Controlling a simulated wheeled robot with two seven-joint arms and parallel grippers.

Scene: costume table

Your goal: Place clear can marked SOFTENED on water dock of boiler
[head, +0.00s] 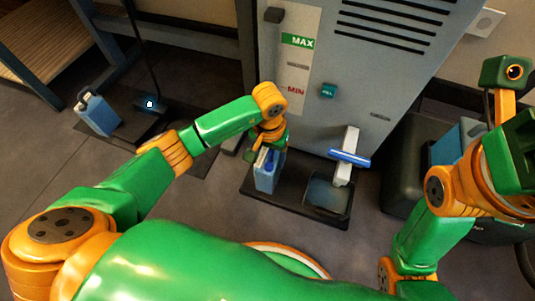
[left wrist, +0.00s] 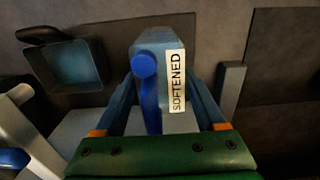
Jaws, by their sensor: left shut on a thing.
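My left gripper (head: 262,158) is shut on the clear bluish can (head: 267,180), gripping its upper part. In the left wrist view the can (left wrist: 150,45) sits between the fingers, with a white SOFTENED label (left wrist: 176,80) and a blue cap. The grey boiler (head: 385,75) has a MAX/MIN gauge on its front. A black tray (head: 296,215) extends from its foot, with a square recess at right under a blue-handled tap (head: 348,157). The can appears upright at the tray's left part; I cannot tell whether it touches. My right gripper's fingers are not visible.
Another blue can (head: 97,113) stands at the left near a dark base (head: 150,122) with a small light. A dark bin-like container (head: 408,160) stands right of the boiler, close to my right arm. Open floor lies in front and at left.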

